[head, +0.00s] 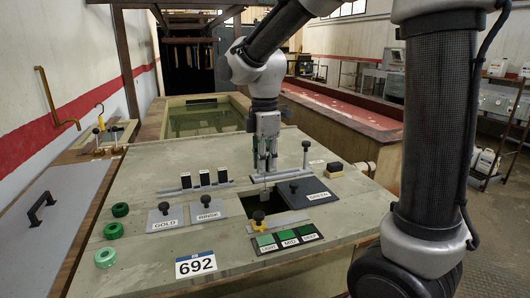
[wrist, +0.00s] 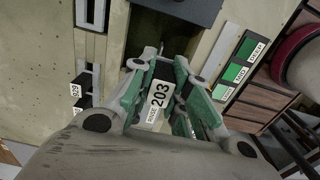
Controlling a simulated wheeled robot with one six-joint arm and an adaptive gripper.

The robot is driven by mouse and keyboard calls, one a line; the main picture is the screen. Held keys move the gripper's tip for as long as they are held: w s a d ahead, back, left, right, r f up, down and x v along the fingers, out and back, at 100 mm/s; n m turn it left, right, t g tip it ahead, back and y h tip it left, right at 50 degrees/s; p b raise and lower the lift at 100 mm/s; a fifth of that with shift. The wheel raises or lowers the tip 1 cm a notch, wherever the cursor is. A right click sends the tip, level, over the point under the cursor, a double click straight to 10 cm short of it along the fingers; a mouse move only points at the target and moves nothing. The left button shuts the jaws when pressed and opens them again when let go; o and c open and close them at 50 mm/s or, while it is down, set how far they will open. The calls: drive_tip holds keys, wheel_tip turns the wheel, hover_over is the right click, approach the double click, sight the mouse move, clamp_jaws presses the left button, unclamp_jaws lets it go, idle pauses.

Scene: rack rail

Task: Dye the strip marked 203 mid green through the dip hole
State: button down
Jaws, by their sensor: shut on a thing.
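My gripper (head: 267,170) is over the right side of the deck, shut on the strip marked 203 (wrist: 158,98). The white label with 203 faces the wrist camera between the fingers. Beyond it lies a dark square opening (head: 256,206), also in the wrist view (wrist: 158,45). The strip's lower end is too small to place exactly against the opening. The dark lid marked GREEN (head: 310,190) lies to the right of the opening. A shade card (head: 284,239) with light, mid and deep green patches lies in front of it.
Lids marked GOLD (head: 165,219) and RINSE (head: 205,212) lie left of the opening. A rail with several black tags (head: 204,178) stands behind them. Green rings (head: 113,230) lie at the left.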

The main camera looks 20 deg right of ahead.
wheel_tip(320, 180, down, 15)
drive_tip(key=shift+r, duration=0.2)
idle(0.6)
idle(6.5)
